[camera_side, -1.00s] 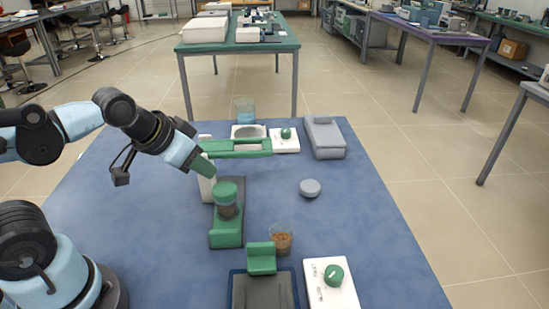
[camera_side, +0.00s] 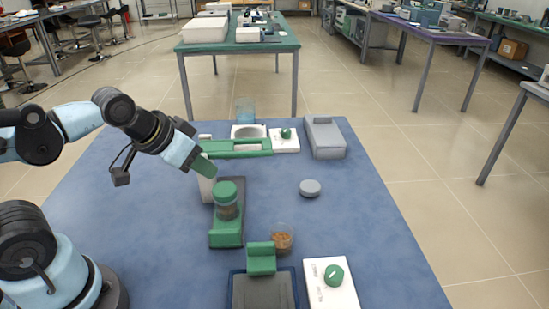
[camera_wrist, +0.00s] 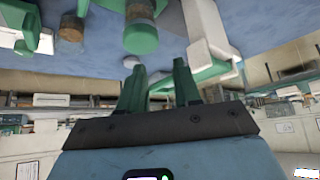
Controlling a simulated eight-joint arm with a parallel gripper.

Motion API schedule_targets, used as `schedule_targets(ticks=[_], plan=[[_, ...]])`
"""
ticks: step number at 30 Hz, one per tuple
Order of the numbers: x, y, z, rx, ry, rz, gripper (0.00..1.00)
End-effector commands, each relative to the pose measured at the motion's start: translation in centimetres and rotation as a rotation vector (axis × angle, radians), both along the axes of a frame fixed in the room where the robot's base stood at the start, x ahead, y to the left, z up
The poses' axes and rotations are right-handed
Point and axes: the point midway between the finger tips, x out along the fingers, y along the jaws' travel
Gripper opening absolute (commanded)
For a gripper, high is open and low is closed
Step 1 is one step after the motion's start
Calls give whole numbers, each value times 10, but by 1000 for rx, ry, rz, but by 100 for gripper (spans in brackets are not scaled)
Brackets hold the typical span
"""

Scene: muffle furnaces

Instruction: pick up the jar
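The jar (camera_side: 227,207) has a green lid and a dark see-through body. It stands upright on a green base (camera_side: 226,238) in the side view. In the wrist view, which is upside down, the jar's lid (camera_wrist: 141,40) shows beyond the fingers, at the top. My gripper (camera_side: 206,167) hangs above and slightly left of the jar, apart from it. In the wrist view the two green fingers of my gripper (camera_wrist: 159,78) stand apart with nothing between them.
A white column with a green arm (camera_side: 238,147) stands just behind the jar. A beaker with brown contents (camera_side: 281,238) is at front right. A grey round object (camera_side: 310,188), white control box (camera_side: 331,285) and grey device (camera_side: 324,138) lie around.

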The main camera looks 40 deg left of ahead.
Motion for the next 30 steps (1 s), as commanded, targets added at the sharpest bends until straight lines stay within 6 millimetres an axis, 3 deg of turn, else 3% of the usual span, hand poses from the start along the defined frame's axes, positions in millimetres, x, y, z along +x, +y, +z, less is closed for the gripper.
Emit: schedule_targets(ticks=[1,9,10,20,30], plan=[[0,0,0,0,0,0,41],[0,0,0,0,0,0,83],[0,0,0,0,0,0,84],[1,-1,2,5,17,-11,84],[18,-16,28,88,344,-216,84]])
